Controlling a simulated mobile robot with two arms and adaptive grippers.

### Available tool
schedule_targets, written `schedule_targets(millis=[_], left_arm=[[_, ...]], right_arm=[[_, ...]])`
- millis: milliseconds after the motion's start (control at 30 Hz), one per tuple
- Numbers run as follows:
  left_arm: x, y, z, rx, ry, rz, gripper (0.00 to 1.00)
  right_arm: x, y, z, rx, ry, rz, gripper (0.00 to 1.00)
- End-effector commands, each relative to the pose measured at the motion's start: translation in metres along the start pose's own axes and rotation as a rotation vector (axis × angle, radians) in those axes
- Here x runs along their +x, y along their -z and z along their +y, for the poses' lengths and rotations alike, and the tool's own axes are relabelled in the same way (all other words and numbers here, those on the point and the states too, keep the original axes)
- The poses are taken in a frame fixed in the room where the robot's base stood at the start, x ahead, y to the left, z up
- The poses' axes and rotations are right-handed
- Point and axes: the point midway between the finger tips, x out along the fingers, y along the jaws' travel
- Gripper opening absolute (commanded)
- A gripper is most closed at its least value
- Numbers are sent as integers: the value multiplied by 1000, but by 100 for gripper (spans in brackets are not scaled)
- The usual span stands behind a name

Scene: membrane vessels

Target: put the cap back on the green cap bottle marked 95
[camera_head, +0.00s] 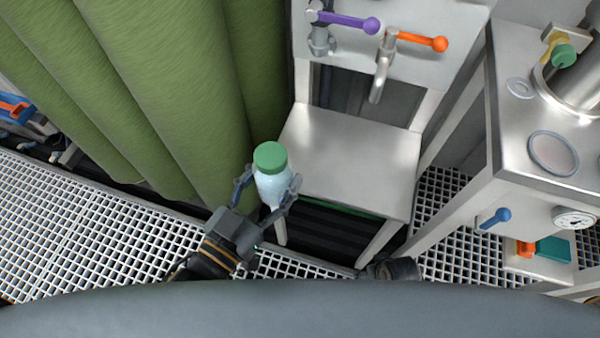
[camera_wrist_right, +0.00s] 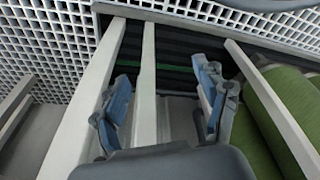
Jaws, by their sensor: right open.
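A pale, bluish-white bottle (camera_head: 272,188) stands roughly upright in my left gripper (camera_head: 267,187), in front of the steel stand. The gripper's two fingers close around its body from either side. A green cap (camera_head: 270,156) sits on top of the bottle; I cannot tell how tightly it is seated. No number is readable on the bottle. My right gripper (camera_wrist_right: 164,82) is open and empty in the right wrist view, with blue-grey fingers spread apart over the legs of a stand. In the head view its fingers are not clear.
The steel stand (camera_head: 352,160) has a bare top beneath a purple-handled valve (camera_head: 349,22) and an orange-handled valve (camera_head: 421,42). Green cylinders (camera_head: 150,80) rise at left. At right is a steel bench (camera_head: 520,133) with a round lid (camera_head: 553,153) and a gauge (camera_head: 574,219). Grating covers the floor.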

Motion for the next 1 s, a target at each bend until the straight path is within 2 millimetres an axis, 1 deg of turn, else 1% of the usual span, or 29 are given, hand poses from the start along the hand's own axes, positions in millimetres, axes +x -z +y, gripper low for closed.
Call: schedule_targets(millis=[333,433,567,767,833,900,1000], left_arm=[[0,0,2,0,-6,2,0],[6,-4,0,1,-5,2,0],[30,-13,-6,4,-4,7,0],[79,-36,-16,3,-5,5,0],[95,-45,-20,2,-4,3,0],[104,-62,-22,0,-4,1,0],[117,-77,-25,1,-4,1,0]], right_arm=[[-3,2,0,0,-1,2,72],[-4,3,0,0,-1,4,72],[-12,9,1,2,-2,12,72],[-37,22,2,4,-4,29,72],[-48,26,3,5,-5,36,72],[-65,31,4,7,-6,46,72],[-87,36,5,9,-9,57,72]])
